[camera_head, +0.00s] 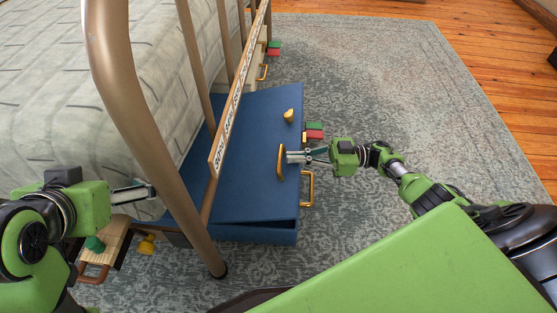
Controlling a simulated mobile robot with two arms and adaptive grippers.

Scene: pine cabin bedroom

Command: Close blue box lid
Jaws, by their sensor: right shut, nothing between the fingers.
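The blue box (250,233) stands on the rug beside the bed, partly behind the bed's metal frame. Its blue lid (255,195) lies over the top, with a narrow dark gap between lid and box at the near right corner. A gold handle (281,162) is on the lid's right edge, and another gold handle (307,188) is on the box's side. My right gripper (290,157) is shut and empty, with its fingertips at the lid handle; I cannot tell whether they touch it. My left gripper (148,193) is at the left by the bed frame; its finger opening is unclear.
The brown metal bed frame (135,110) with a lettered board (226,122) stands between the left arm and the lid. A gold knob-like object (288,115) shows on the lid. A wooden box (112,240) is at lower left. The rug (400,90) is clear at upper right.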

